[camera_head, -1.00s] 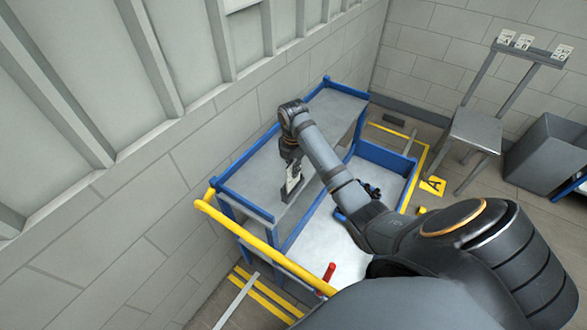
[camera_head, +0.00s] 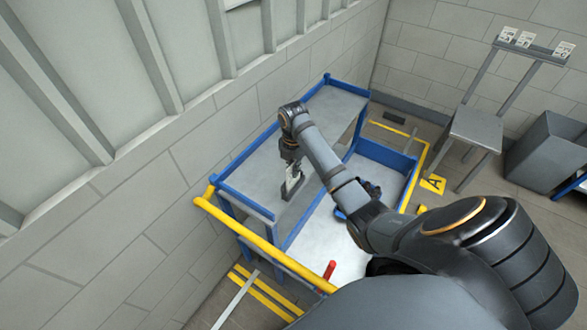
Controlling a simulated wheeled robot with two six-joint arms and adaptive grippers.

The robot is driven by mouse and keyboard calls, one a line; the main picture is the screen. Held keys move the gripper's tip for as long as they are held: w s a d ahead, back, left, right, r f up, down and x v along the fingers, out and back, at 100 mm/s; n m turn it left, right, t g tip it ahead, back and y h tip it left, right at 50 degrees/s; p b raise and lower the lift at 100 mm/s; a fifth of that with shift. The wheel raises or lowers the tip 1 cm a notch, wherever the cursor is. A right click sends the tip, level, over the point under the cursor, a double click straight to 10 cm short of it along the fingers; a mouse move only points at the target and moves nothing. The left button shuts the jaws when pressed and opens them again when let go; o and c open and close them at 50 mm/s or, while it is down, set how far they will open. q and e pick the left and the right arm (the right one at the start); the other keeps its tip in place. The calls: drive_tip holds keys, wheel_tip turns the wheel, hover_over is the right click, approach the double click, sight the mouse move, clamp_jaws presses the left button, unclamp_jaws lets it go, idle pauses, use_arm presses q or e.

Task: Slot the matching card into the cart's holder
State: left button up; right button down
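My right gripper (camera_head: 291,163) points down over the near end of the cart's upper shelf. It appears shut on a small white card (camera_head: 293,176), held upright; its marking is too small to read. The dark grey holder (camera_head: 289,193) stands on the shelf near its edge, directly under the card. The card's lower edge meets the holder's top, but how deep it sits I cannot tell. The cart (camera_head: 252,171) has a grey upper shelf with blue rims and a yellow handle. A yellow floor sign (camera_head: 433,183) reads A. My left gripper is not in view.
A grey stand (camera_head: 478,128) at the right carries white cards (camera_head: 525,40) on its top bar. A grey bin (camera_head: 546,150) is beside it. A red object (camera_head: 329,270) stands by the cart's lower deck (camera_head: 310,244). A wall runs close along the cart's left.

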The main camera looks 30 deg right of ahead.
drive_tip(key=shift+f, duration=0.5)
drive_tip(key=c, duration=1.4)
unclamp_jaws()
drive_tip(key=shift+c, duration=0.2)
